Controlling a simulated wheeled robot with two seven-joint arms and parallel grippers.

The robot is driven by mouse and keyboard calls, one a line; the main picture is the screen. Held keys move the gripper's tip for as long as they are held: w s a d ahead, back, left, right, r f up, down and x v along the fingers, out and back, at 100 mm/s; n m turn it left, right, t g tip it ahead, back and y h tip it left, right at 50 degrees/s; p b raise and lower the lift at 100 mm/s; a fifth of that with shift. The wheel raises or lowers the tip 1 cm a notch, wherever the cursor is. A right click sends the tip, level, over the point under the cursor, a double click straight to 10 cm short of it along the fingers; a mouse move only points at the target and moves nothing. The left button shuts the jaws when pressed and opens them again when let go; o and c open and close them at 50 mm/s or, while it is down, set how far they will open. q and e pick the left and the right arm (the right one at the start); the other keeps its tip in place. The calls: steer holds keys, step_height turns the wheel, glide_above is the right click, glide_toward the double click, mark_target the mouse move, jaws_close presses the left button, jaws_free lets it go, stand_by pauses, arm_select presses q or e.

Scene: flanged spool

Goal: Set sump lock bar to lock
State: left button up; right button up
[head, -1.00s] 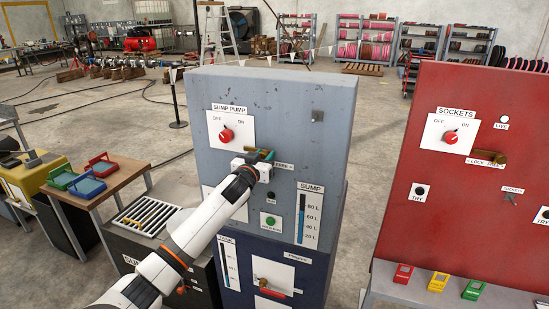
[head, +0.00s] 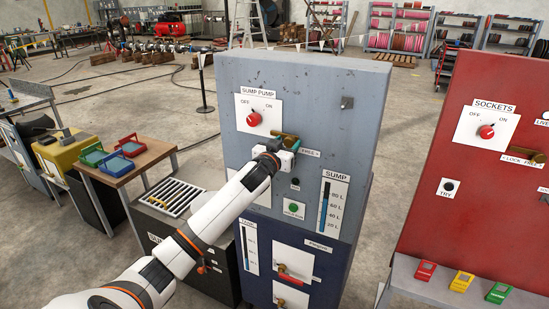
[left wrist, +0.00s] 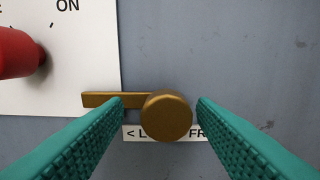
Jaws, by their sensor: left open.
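The sump lock bar (left wrist: 105,100) is a brass bar on a round hub (left wrist: 166,116), on the grey sump panel below the SUMP PUMP switch. In the left wrist view the bar points left from the hub, roughly level. The label beneath, with an arrow to the left and "FR" at right, is partly hidden by the hub and fingers. The brass bar also shows in the head view (head: 281,136). My left gripper (left wrist: 160,100) is open, its teal fingers on either side of the hub. The left fingertip overlaps the bar; I cannot tell whether they touch. My right gripper is out of view.
A blue panel with valves is below. A red SOCKETS cabinet (head: 480,180) stands at right. A table with colored trays (head: 115,150) is at left.

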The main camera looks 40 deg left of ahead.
arm_select(q)
steer(key=b+v, duration=0.3)
steer(key=v, duration=0.7)
steer(key=shift+a, duration=0.25)
steer(key=s+f+g+b, duration=0.25)
steer(key=f+g, duration=0.35)
steer(key=f, duration=2.8)
steer(key=s+d+f+m+g+h, duration=0.1)
steer(key=s+d+f+g, duration=0.15)
steer(key=s+f, duration=0.65)
steer(key=s+d+f+m+g+h, duration=0.1)
steer(key=s+d+f+g, duration=0.2)
steer(key=f, duration=0.9)
steer(key=s+d+f+m+g, duration=0.1)
steer(key=s+d+f, duration=0.4)
steer(key=s, duration=0.6)
steer(key=s+d+f+m+g+h+b, duration=0.1)
steer(key=s+d+f, duration=0.5)
steer(key=s, duration=0.6)
steer(key=s+d+f+m+g+h, duration=0.1)
steer(key=s+d+f+g, duration=0.2)
steer(key=s+d+f, duration=0.2)
steer(key=s+f, duration=0.3)
steer(key=s, duration=0.4)
steer(key=shift+d+f+b, duration=0.15)
steer(key=shift+f+b, duration=0.2)
